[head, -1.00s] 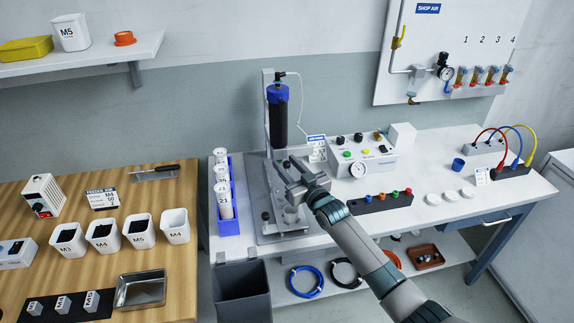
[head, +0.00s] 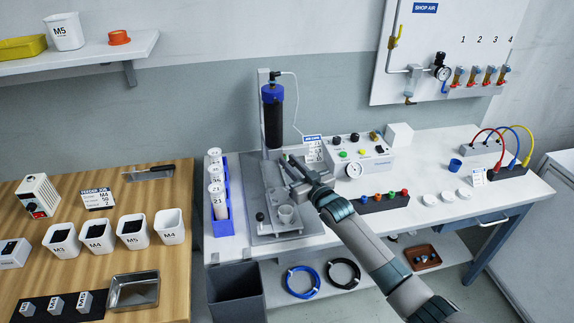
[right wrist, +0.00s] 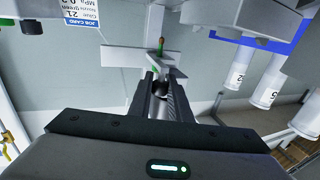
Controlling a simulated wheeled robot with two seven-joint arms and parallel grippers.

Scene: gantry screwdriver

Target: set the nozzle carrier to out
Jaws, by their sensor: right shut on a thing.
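The gantry station stands on the white bench, with a dark upright cartridge (head: 273,115) with blue ends on its column and a grey base plate (head: 262,238) below. My right gripper (head: 288,163) is at the station, just below and right of the cartridge. A green piece with an orange-red tip (right wrist: 161,44) stands just beyond the fingers. The nozzle carrier is mostly hidden by my gripper, and its setting cannot be read. My left gripper is out of view.
A dark bin (head: 236,290) is below the bench's left end.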

